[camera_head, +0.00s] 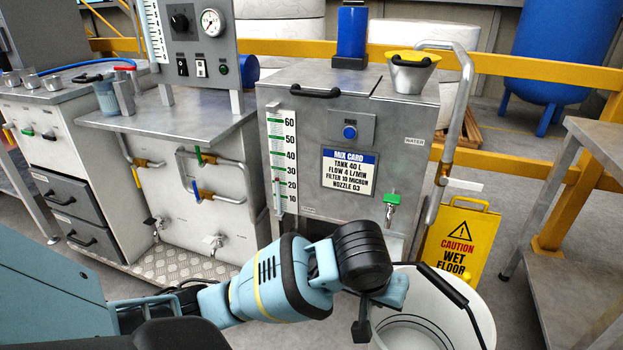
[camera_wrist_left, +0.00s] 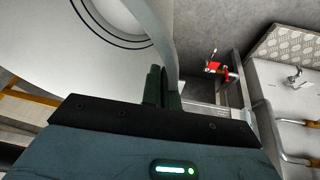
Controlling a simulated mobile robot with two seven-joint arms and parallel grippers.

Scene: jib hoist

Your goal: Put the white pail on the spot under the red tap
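The white pail (camera_head: 480,300) is at the lower right of the head view, its opening facing up and its lower part cut off by the frame. It has a dark bail with a black grip (camera_head: 445,285). In the left wrist view the pail (camera_wrist_left: 60,65) fills the upper left. My left gripper (camera_head: 368,318) is at the pail's left rim. In the wrist view its dark fingers (camera_wrist_left: 163,88) close on the pail's edge. A red-handled tap (camera_wrist_left: 214,67) shows in the wrist view; I cannot pick it out in the head view. The spot under it is not clearly visible. My right gripper is not in view.
A steel tank cabinet (camera_head: 300,88) with a green-handled tap (camera_head: 391,200) stands ahead. A yellow wet-floor sign (camera_head: 459,240) stands behind the pail. A metal bench (camera_head: 570,230) is at the right. Bare taps (camera_head: 215,240) sit low on the left cabinet, above a tread plate (camera_head: 180,264).

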